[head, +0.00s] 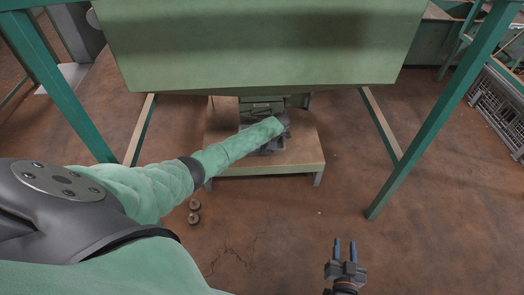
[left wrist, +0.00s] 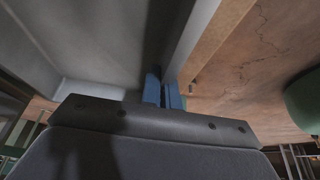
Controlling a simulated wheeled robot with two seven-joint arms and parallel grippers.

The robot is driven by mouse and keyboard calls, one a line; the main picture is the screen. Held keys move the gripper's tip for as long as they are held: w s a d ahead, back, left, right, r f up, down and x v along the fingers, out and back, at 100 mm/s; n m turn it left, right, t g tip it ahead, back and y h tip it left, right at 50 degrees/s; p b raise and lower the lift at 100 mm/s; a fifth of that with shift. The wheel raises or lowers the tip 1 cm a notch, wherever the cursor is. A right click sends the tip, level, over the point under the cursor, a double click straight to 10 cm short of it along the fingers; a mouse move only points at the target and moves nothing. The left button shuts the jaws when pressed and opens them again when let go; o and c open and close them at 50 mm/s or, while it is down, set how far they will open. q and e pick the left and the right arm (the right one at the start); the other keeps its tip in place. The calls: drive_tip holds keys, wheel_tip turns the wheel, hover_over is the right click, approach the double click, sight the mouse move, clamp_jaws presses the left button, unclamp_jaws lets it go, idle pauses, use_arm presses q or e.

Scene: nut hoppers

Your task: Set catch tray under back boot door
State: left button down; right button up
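The grey catch tray (left wrist: 90,45) fills the left of the left wrist view, its straight side wall running away beside the wood. In the head view, it sits on the low wooden platform (head: 255,160) under the hopper, largely covered by my left arm. My left gripper (left wrist: 165,93) has its blue fingers close together at the tray's wall and appears shut on it; in the head view the fingertips are hidden. The green boot door area (head: 262,106) shows partly behind the tray. My right gripper (head: 345,249) is open and empty above the floor at the bottom right.
The large green hopper (head: 260,45) hangs over the platform. Its green legs (head: 425,120) and brown lower rails flank the space. Two round brown pieces (head: 194,211) lie on the floor left of centre. A wire crate (head: 497,112) stands at the right edge. The front floor is mostly clear.

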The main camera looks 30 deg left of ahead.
use_arm(q)
drive_tip(key=c, duration=2.1)
unclamp_jaws()
drive_tip(key=shift+f, duration=0.1)
drive_tip(key=o, duration=0.4)
